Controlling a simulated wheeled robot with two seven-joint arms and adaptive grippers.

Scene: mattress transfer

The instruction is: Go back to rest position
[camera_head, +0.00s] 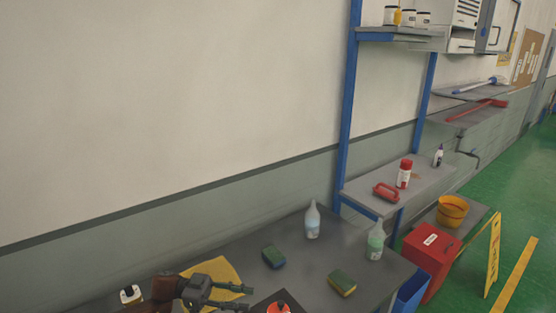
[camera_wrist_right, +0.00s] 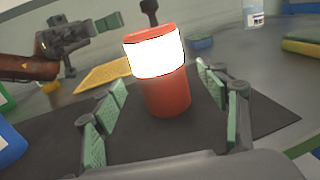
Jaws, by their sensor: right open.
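A red canister with a blank white label (camera_wrist_right: 160,90) stands upright on a dark mat (camera_wrist_right: 240,118). In the head view only its orange-red top (camera_head: 279,307) shows at the bottom edge. My right gripper (camera_wrist_right: 162,78) is open, with its green-padded fingers apart on either side of the canister and gaps visible. It is out of sight in the head view. My left gripper (camera_head: 245,297) is at the bottom left of the canister, over the yellow cloth (camera_head: 222,268), with its fingers apart and nothing between them. It also shows at upper left in the wrist view (camera_wrist_right: 95,45).
The grey table (camera_head: 310,265) also holds two sponges (camera_head: 274,257) (camera_head: 342,283) and two spray bottles (camera_head: 312,220) (camera_head: 375,241). A blue-framed shelf (camera_head: 345,130) stands behind. A red box (camera_head: 430,258) and yellow floor sign (camera_head: 493,255) are at right.

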